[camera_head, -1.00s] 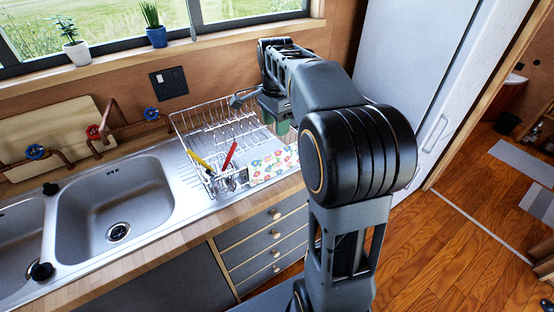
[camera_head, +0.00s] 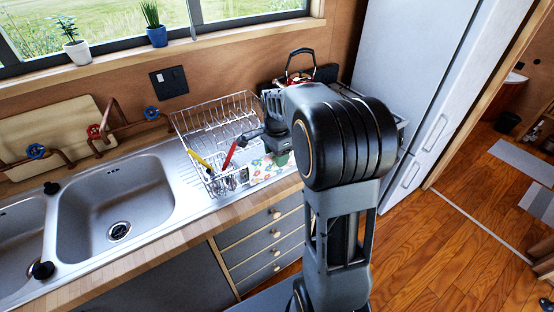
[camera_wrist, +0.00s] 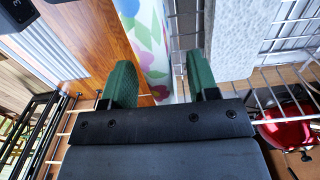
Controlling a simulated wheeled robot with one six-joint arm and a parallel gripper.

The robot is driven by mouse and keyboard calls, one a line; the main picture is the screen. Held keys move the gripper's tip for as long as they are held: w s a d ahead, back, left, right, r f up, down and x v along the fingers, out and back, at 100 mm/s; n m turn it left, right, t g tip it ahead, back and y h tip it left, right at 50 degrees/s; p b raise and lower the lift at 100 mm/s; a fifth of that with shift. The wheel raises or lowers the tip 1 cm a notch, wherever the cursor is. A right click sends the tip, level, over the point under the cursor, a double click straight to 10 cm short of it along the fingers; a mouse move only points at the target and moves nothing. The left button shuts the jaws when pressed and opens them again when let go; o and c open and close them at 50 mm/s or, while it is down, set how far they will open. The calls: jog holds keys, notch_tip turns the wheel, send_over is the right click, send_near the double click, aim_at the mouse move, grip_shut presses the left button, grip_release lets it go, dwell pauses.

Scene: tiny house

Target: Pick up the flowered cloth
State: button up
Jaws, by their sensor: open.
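The flowered cloth (camera_head: 262,170), white with coloured flowers, hangs at the front right of the wire dish rack, partly hidden by my arm in the head view. In the wrist view the cloth (camera_wrist: 152,45) shows as a narrow strip running down between the two green fingers. My gripper (camera_wrist: 160,80) is open, one finger on each side of the strip, with a gap to the right finger. In the head view my gripper (camera_head: 280,156) is down at the cloth, its fingers mostly hidden. I cannot tell whether the fingers touch the cloth.
The dish rack (camera_head: 215,122) holds a yellow and a red utensil. Its wires run close by my gripper in the wrist view. A metal sink (camera_head: 120,205) lies to the left. A red pot with a black handle (camera_head: 300,65) stands behind my arm. A tall fridge (camera_head: 410,70) stands right.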

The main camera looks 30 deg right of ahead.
jog(key=shift+f, duration=0.4)
jog(key=c, duration=1)
